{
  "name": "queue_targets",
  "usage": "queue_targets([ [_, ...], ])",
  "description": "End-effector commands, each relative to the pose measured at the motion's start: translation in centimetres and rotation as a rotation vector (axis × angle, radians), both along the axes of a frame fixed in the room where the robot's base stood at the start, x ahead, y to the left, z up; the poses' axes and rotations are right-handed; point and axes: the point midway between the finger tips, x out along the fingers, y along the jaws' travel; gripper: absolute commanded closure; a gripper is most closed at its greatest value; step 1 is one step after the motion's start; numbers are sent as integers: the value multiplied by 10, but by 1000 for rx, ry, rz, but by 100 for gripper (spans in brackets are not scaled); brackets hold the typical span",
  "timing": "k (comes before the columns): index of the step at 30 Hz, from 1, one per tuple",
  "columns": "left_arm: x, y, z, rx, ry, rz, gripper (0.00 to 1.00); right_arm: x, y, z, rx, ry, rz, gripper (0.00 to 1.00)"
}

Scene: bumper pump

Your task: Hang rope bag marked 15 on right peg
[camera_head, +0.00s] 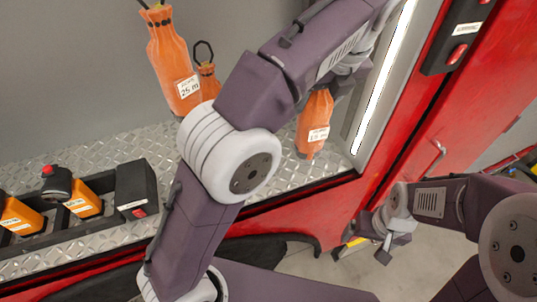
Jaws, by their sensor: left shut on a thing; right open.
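An orange rope bag (314,124) with a white label hangs upright below my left gripper (338,86). The label's number is too small to read surely. The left gripper is shut on this bag near its top, at the right end of the grey compartment; the bag's top is partly hidden by the gripper. My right gripper (387,243) is open and empty at the lower right, outside the red side. The right peg cannot be made out; my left arm covers part of the back wall.
An orange bag labelled 25 m (171,62) hangs at the upper left. A smaller orange bag (208,82) with a dark loop is beside it, partly behind my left arm.

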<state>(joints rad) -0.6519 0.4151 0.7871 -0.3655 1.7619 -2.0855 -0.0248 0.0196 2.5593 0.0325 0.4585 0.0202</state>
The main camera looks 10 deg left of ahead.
Motion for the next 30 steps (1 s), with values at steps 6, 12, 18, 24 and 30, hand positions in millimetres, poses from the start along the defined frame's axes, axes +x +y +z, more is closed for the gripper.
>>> queue_targets([
  [6,0,0,2,-2,-3,0,100,-1,0,0,0,1,0,12],
  [12,1,14,-11,-1,-3,4,100,0,0,-13,0,0,0,12],
  [18,4,63,-40,0,-3,7,100,-1,0,-36,0,1,0,12],
  [24,8,104,-62,0,-2,5,100,-1,0,-42,0,0,0,12],
  [30,10,117,-69,-1,-4,0,100,-1,0,-43,0,0,0,12],
])
